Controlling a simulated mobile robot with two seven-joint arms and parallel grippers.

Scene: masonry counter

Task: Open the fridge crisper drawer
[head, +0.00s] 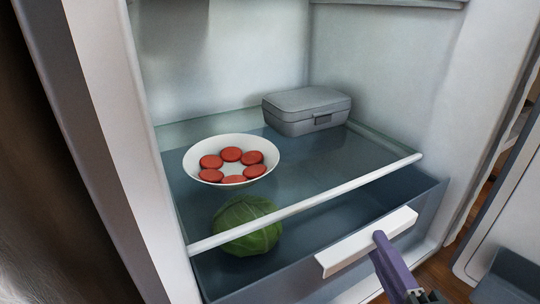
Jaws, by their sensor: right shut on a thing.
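The crisper drawer (430,205) is a translucent blue-grey bin low in the fridge, under the glass shelf. Its front stands out past the shelf's white front rail, so it is partly open. A white bar handle (345,257) runs across its front. A green cabbage (240,222) lies inside, partly seen through the shelf and behind the rail. My right gripper (380,240), with purple fingers, comes from the lower right and is shut on the handle near its middle. The far finger is hidden. My left gripper is out of view.
On the glass shelf (330,160) stand a white bowl (205,178) with several red round slices and a grey lidded box (306,108). The fridge's side walls flank the drawer. The open door (500,215) stands at the right, with wooden floor (440,275) showing beside it.

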